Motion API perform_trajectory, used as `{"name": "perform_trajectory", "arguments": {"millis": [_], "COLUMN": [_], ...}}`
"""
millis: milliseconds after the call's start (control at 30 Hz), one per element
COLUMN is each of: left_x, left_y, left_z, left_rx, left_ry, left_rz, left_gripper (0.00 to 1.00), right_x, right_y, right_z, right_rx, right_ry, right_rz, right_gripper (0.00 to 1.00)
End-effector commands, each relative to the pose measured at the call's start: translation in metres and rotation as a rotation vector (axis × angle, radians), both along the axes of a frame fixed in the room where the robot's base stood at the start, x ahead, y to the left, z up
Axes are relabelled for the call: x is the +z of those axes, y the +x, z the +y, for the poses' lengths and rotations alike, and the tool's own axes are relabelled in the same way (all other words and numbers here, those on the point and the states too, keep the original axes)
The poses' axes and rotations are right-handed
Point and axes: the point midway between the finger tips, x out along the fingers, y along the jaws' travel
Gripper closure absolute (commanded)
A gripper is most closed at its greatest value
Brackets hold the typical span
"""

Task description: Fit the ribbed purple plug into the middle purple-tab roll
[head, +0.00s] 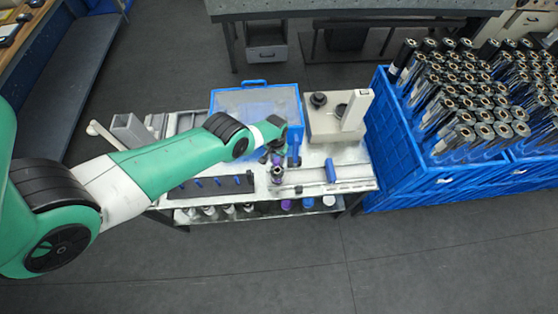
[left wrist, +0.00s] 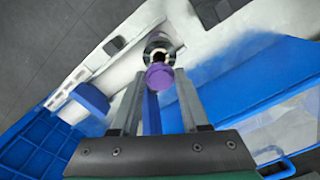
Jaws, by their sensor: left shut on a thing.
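My left gripper (head: 277,158) is over the front middle of the workbench, pointing down. In the left wrist view its two fingers (left wrist: 160,88) close around the ribbed purple plug (left wrist: 160,77), whose round purple end faces the camera. A roll with a pale metallic ring and a dark centre (left wrist: 160,48) shows just beyond the plug; it also shows below the gripper in the head view (head: 278,173). The plug overlaps the ring's near edge in the picture; I cannot tell whether they touch. My right gripper is not in view.
A blue-framed clear-topped bin (head: 257,97) stands behind the gripper. A beige device (head: 325,125) is to its right. A blue upright cylinder (head: 330,170) stands on the bench. A dark rack with blue pegs (head: 190,189) lies left. Blue crates (head: 400,178) of rolls are at right.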

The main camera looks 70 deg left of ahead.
Motion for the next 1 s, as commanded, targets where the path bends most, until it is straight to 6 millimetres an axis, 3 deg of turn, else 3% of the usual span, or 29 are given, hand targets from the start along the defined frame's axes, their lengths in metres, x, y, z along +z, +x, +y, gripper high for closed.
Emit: {"name": "perform_trajectory", "arguments": {"millis": [533, 1000], "left_x": [-0.055, -0.057], "left_y": [0.0, 0.0], "left_z": [-0.001, -0.001], "left_rx": [-0.001, -0.001], "left_ry": [0.0, 0.0], "left_rz": [0.0, 0.0], "left_gripper": [1.0, 1.0], "right_x": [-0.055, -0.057], "right_y": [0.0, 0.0], "right_z": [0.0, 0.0], "right_rx": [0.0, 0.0], "right_ry": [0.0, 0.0], "right_rz": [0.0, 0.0], "right_gripper": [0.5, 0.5]}}
